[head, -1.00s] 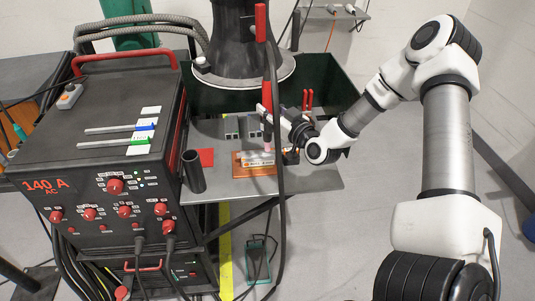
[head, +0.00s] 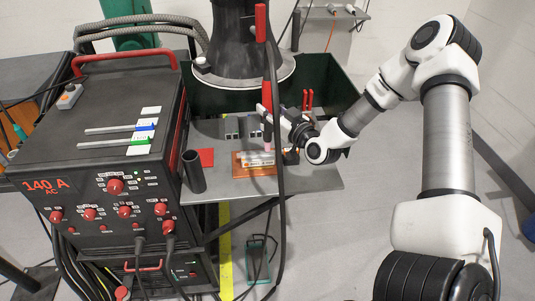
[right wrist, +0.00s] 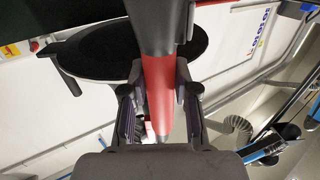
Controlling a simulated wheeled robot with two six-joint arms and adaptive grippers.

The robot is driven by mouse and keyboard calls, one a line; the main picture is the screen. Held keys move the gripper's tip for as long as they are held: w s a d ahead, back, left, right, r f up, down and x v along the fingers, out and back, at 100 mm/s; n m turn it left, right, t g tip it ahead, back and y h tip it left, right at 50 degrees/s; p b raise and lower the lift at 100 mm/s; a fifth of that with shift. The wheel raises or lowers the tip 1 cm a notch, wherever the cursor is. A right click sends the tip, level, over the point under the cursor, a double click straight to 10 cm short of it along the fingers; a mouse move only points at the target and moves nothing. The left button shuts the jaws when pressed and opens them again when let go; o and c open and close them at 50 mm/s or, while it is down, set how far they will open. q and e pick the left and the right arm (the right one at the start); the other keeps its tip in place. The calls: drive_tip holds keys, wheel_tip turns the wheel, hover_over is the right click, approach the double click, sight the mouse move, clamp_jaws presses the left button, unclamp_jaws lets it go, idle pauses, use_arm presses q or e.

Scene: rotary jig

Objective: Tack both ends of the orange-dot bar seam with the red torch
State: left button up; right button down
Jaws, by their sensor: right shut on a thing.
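My right gripper (head: 268,114) is shut on the red torch (head: 266,93) above the work shelf. In the right wrist view the torch (right wrist: 157,85) runs between the two fingers (right wrist: 157,103). The torch's pale pink nozzle points down, just above or at the far edge of a copper-coloured plate (head: 241,170). Silver bars (head: 257,158) lie on this plate. I cannot tell whether the tip touches them. The dots and the seam are too small to make out. A small dark and orange object (head: 291,156) sits right of the plate. My left gripper is not in view.
A welding machine (head: 90,125) with red knobs stands at left. A black cup (head: 194,171) and a red square (head: 206,157) are on the grey shelf (head: 235,190). Small grey blocks (head: 232,128) stand behind the plate. A black cable (head: 281,200) hangs in front of the shelf.

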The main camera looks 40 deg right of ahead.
sight(272, 94)
drive_tip(key=shift+r+p, duration=2.3)
drive_tip(key=shift+r, duration=0.35)
drive_tip(key=shift+f, duration=0.1)
drive_tip(key=shift+d, duration=0.1)
